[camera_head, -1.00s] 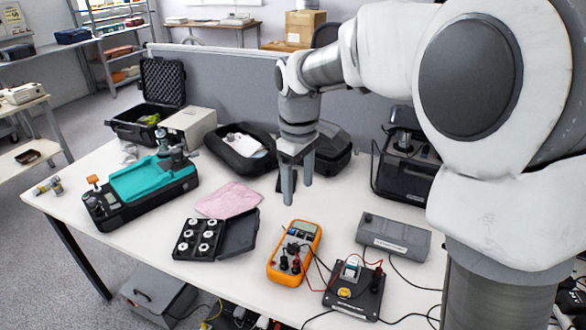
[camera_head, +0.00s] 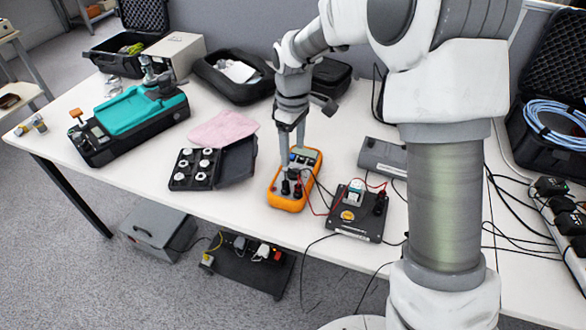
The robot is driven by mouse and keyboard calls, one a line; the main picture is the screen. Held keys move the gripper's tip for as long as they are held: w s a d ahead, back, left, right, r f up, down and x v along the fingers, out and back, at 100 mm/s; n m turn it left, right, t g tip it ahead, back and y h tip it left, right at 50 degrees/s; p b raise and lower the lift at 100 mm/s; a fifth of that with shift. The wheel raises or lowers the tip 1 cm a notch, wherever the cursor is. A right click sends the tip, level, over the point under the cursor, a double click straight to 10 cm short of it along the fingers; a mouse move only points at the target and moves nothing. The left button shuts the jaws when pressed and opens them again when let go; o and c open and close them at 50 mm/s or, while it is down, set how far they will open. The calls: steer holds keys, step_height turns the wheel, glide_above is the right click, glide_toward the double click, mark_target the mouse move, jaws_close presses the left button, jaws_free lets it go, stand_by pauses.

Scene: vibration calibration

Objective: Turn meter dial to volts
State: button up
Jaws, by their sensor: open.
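The orange multimeter (camera_head: 287,203) lies face up near the front of the white table, with red and black leads plugged into its lower face. Its dial is small and partly hidden by the plugs and my gripper, so I cannot read its setting. My gripper (camera_head: 291,152) points down, open and empty, with its fingers over the upper part of the meter. I cannot tell whether the fingertips touch the meter. The leads run to a black test board (camera_head: 357,216) with a yellow button, right of the meter.
A black case of round weights (camera_head: 196,169) and a pink cloth (camera_head: 222,128) lie left of the meter. A grey box (camera_head: 382,157) sits to the right. A teal-topped device (camera_head: 137,115) stands at far left. Loose cables cross the right side.

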mark_target(293, 168)
step_height(293, 168, down, 6)
steer(key=shift+f+b, duration=0.2)
steer(key=shift+b, duration=0.35)
jaws_close()
